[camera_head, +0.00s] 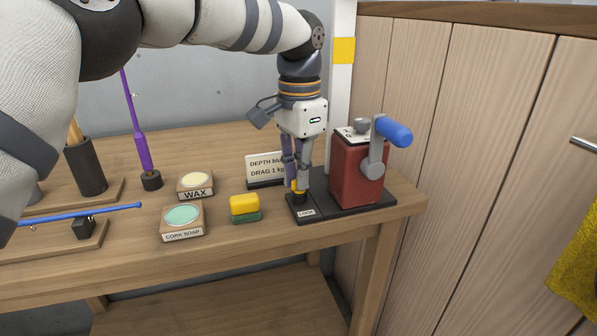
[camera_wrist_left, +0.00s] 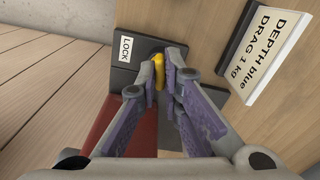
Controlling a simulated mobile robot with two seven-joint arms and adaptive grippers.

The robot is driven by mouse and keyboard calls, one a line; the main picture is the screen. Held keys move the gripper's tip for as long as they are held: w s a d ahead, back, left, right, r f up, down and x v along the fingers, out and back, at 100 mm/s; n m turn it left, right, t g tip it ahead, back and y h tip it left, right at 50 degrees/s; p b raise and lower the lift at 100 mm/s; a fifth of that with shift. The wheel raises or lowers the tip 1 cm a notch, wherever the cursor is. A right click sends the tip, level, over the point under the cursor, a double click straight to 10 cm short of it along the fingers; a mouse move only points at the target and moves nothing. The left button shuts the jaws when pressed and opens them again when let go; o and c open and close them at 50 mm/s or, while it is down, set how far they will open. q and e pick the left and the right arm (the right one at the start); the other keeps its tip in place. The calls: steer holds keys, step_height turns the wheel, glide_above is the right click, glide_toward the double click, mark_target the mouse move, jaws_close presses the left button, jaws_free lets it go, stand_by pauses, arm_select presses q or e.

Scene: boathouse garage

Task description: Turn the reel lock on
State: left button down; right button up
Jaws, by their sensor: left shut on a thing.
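The reel is a red box (camera_head: 358,175) with a blue-handled crank (camera_head: 394,131) on a dark base plate (camera_head: 330,209), at the right end of the bench. A white LOCK label (camera_head: 305,213) lies on the plate's front left; it also shows in the left wrist view (camera_wrist_left: 126,49). My left gripper (camera_head: 298,192) points down over the plate, beside the red box. Its fingers are shut on the small yellow lock lever (camera_wrist_left: 159,71) near the label. The fingers partly hide the lever. My right gripper is not in view.
A DEPTH/DRAG sign (camera_head: 264,169) stands just behind and left of the gripper. A yellow-green sponge (camera_head: 244,208), a cork soap tin (camera_head: 182,219) and a wax tin (camera_head: 195,184) sit to the left. A white post (camera_head: 341,80) rises behind.

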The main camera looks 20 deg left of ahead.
arm_select(q)
steer(key=n, duration=0.3)
steer(key=shift+n, duration=0.3)
steer(key=n, duration=0.3)
steer(key=shift+n, duration=0.3)
steer(key=n, duration=0.3)
steer(key=shift+n, duration=2.4)
steer(key=c, duration=1.7)
jaws_free()
